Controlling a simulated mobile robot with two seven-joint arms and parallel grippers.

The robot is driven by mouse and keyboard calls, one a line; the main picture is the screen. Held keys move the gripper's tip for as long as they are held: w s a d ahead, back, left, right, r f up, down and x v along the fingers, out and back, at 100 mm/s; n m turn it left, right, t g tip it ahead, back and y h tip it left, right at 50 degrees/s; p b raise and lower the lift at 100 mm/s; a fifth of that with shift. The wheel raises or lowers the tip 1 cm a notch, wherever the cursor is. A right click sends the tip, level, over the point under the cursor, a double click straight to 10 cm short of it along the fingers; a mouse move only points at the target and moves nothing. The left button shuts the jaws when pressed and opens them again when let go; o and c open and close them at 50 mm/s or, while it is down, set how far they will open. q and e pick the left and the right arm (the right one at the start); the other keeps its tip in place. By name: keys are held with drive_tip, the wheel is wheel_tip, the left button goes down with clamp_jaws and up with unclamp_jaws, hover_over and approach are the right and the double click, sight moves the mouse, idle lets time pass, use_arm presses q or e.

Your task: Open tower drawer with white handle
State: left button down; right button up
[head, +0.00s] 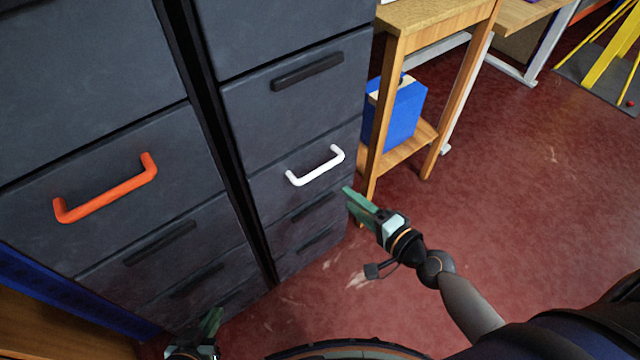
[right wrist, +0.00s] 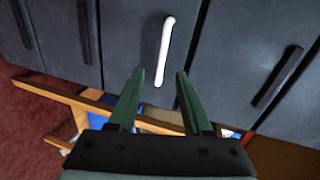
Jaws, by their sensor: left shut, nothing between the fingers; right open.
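The white handle (head: 316,167) is on a dark grey drawer (head: 275,196) of the right-hand tower in the head view. The drawer front looks flush with those around it. My right gripper (head: 350,198) is open and empty, just right of and below the handle in the head view. In the right wrist view the white handle (right wrist: 165,50) stands upright in the picture, beyond and between the two green fingertips (right wrist: 159,75), and no contact shows. My left gripper (head: 214,318) is low at the bottom left of the head view, shut and empty, in front of the left tower.
An orange handle (head: 105,190) is on the left tower's drawer. Other drawers have dark handles (head: 307,70).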

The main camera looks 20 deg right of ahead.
sight(323, 171)
drive_tip(key=shift+m, duration=0.4)
drive_tip(key=x, duration=1.3)
drive_tip(key=shift+w+d+r, duration=0.3)
drive_tip(key=shift+d, duration=0.1)
drive_tip(key=shift+c, duration=0.2)
clamp_jaws()
